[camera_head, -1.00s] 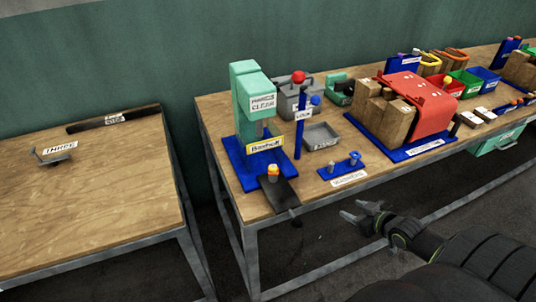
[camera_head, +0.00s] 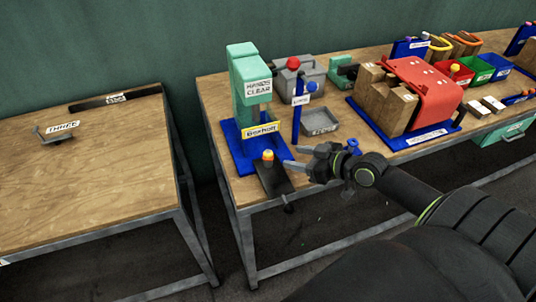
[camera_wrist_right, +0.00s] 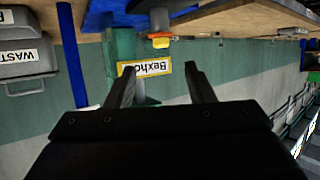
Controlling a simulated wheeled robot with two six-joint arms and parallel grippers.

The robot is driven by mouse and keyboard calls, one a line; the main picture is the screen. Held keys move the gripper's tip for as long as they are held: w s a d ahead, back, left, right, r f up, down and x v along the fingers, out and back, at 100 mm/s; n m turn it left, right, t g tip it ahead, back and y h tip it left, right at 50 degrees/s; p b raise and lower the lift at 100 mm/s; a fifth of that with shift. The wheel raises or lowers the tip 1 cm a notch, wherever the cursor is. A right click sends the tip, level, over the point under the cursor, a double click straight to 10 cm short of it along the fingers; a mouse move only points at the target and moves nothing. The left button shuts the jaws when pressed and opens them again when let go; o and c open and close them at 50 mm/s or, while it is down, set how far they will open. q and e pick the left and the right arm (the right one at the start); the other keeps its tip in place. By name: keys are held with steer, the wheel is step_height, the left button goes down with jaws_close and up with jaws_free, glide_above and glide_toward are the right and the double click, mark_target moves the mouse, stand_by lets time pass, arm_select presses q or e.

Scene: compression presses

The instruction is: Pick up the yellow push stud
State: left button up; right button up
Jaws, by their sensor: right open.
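The push stud (camera_head: 268,155), with a yellow top, an orange band and a grey body, stands upright on a dark plate (camera_head: 276,181) in front of the green press (camera_head: 248,95). My right gripper (camera_head: 292,156) is open and empty, just right of the stud, its fingers pointing left toward it. In the right wrist view, which is upside down, the stud (camera_wrist_right: 161,41) appears beyond the gap between the open fingers (camera_wrist_right: 158,69). The fingers look apart from it. My left gripper is out of view.
A blue post with a red knob (camera_head: 293,63) and a grey tray (camera_head: 319,121) stand right of the press. A blue fixture is mostly hidden behind my right gripper. A red press (camera_head: 425,94) stands farther right. A gap separates the left table (camera_head: 80,190).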

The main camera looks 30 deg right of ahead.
mark_target(270, 152)
steer(key=x, duration=0.5)
steer(key=shift+w+a+p, duration=0.15)
steer(key=shift+p, duration=0.15)
steer(key=shift+p+x, duration=0.85)
steer(key=shift+x, duration=1.55)
steer(key=shift+w+a+f, duration=0.15)
steer(key=shift+w, duration=0.1)
steer(key=shift+s, duration=0.1)
jaws_close()
